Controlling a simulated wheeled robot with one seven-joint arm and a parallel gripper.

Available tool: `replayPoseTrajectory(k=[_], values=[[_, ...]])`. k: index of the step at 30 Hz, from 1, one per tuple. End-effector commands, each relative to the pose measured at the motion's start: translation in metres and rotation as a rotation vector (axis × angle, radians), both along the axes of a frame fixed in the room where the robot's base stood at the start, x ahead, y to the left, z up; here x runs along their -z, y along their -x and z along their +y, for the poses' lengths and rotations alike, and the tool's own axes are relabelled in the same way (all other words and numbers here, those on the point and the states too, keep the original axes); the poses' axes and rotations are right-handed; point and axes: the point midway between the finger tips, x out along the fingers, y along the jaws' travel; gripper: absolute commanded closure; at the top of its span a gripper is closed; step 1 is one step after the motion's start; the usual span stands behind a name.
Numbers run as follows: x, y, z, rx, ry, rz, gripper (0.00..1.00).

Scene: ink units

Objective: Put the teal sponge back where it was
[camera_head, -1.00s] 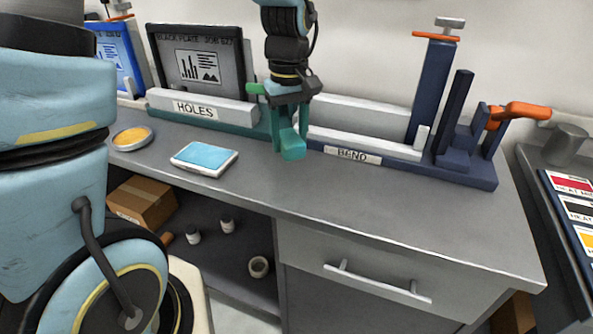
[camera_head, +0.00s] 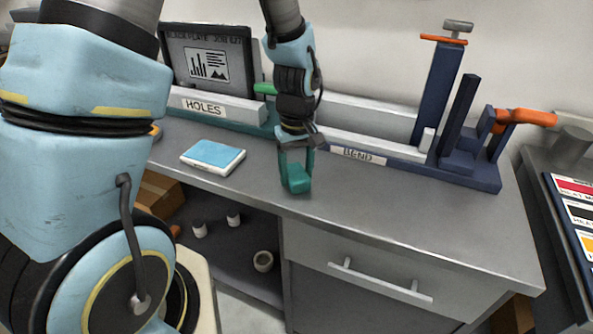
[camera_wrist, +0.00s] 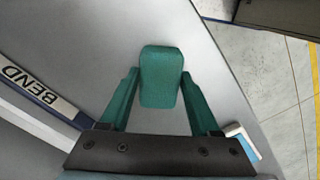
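The teal sponge (camera_head: 297,180) is a small block between the two fingers of my gripper (camera_head: 296,170), over the front part of the grey worktop (camera_head: 400,215). In the wrist view the sponge (camera_wrist: 161,78) stands out past the green fingertips, and both fingers (camera_wrist: 160,85) press against its sides. My gripper is shut on it. I cannot tell whether the underside of the sponge touches the worktop.
A blue-and-white pad (camera_head: 212,157) lies left of the sponge. Behind stand the HOLES unit (camera_head: 225,111) and the dark blue BEND unit (camera_head: 400,151) with an orange handle (camera_head: 527,117). An open shelf and a drawer (camera_head: 380,285) are below. The right worktop is clear.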

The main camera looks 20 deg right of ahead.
Motion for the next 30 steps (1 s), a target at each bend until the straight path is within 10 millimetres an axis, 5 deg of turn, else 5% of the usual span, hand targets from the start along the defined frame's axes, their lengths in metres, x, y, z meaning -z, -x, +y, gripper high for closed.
replayPoseTrajectory(k=[6, 17, 30], values=[[0.000, 0.000, 0.000, 0.000, 0.000, 0.000, 0.11], [-0.006, -0.001, -0.001, 0.000, 0.002, -0.002, 0.11], [-0.086, -0.001, -0.001, 0.000, 0.004, -0.004, 0.11]])
